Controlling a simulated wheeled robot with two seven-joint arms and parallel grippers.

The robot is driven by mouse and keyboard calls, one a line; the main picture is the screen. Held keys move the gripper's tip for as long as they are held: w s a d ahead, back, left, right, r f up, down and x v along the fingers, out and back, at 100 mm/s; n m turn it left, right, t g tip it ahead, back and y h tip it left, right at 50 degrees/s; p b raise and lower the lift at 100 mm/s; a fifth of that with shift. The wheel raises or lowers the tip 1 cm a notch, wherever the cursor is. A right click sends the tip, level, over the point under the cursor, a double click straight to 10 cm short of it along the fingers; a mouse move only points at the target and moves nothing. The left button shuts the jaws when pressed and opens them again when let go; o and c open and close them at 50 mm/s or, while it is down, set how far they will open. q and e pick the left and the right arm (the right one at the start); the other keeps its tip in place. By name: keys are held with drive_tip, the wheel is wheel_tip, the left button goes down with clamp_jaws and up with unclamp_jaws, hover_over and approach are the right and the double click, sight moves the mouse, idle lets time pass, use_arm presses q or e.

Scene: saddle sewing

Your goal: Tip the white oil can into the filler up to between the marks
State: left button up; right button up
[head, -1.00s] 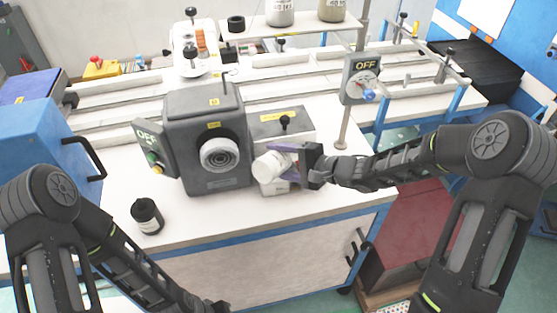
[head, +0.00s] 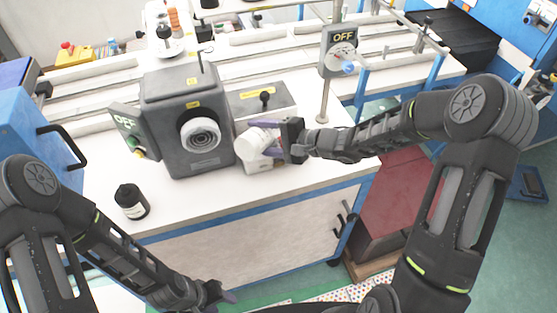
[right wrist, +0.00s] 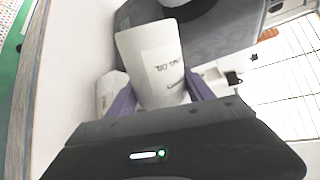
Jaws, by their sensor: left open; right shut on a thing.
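The white oil can (head: 254,143) is held tilted by my right gripper (head: 272,141), beside the round dial of the dark grey machine (head: 188,120). In the right wrist view the can (right wrist: 155,60) shows dark print on its side, between the two purple fingers. My right gripper is shut on it. A light box with a dark top (head: 262,100) and a black knob stands behind the can. The filler opening and the level marks cannot be made out. My left gripper (head: 222,294) is open and empty, low in front of the bench.
An OFF switch box (head: 338,51) is on a post to the right, and another (head: 129,130) is on the machine's left. Some white bench top (head: 205,195) in front of the machine is clear.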

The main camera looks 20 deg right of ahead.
idle(0.3)
drive_tip(key=n+b, duration=0.1)
drive_tip(key=b, duration=0.2)
drive_tip(key=shift+a+f+n+t+h, duration=0.1)
drive_tip(key=shift+f+n+t+h, duration=0.2)
drive_tip(key=shift+n+h, duration=0.1)
drive_tip(key=shift+b, duration=0.3)
drive_tip(key=shift+r+n, duration=0.1)
drive_tip(key=shift+n, duration=0.2)
drive_tip(key=shift+r, duration=0.15)
